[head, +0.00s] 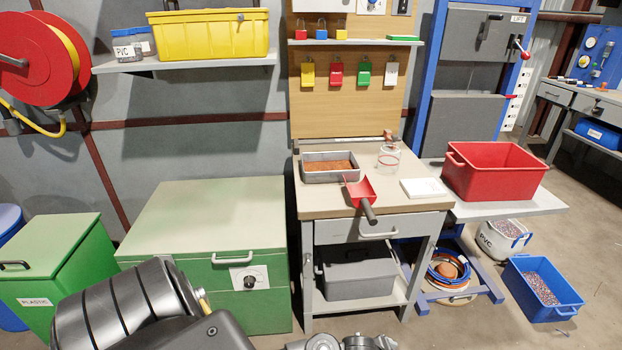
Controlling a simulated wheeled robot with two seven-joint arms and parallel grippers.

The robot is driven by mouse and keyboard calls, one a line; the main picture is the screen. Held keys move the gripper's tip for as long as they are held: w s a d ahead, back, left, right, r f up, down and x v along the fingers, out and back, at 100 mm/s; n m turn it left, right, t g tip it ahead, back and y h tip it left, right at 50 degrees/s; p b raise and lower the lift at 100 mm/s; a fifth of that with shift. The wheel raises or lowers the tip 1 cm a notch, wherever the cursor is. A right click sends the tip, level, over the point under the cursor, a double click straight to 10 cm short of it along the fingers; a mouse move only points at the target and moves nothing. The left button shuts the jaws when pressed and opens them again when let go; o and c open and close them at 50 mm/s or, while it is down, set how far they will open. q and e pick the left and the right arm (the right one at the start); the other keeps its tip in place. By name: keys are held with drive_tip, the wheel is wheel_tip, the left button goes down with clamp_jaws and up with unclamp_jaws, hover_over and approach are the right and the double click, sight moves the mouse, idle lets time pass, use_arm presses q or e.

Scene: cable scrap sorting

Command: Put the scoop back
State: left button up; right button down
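The red scoop (360,190) with a dark handle lies on the top of the workbench (325,200), just in front of a grey tray (306,177) that holds brown granules. Its handle points toward me and reaches out past the front edge, over the drawer. No gripper touches the scoop. Part of my arm shows at the lower left, and some grey parts of mine show at the bottom middle. Neither of my grippers can be seen in the head view.
A glass jar (388,160) and a white pad (424,188) stand right of the scoop. A red crate (492,172) sits on the side shelf. A green chest (205,215) stands left of the bench. A pegboard (345,115) with coloured tags hangs behind.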

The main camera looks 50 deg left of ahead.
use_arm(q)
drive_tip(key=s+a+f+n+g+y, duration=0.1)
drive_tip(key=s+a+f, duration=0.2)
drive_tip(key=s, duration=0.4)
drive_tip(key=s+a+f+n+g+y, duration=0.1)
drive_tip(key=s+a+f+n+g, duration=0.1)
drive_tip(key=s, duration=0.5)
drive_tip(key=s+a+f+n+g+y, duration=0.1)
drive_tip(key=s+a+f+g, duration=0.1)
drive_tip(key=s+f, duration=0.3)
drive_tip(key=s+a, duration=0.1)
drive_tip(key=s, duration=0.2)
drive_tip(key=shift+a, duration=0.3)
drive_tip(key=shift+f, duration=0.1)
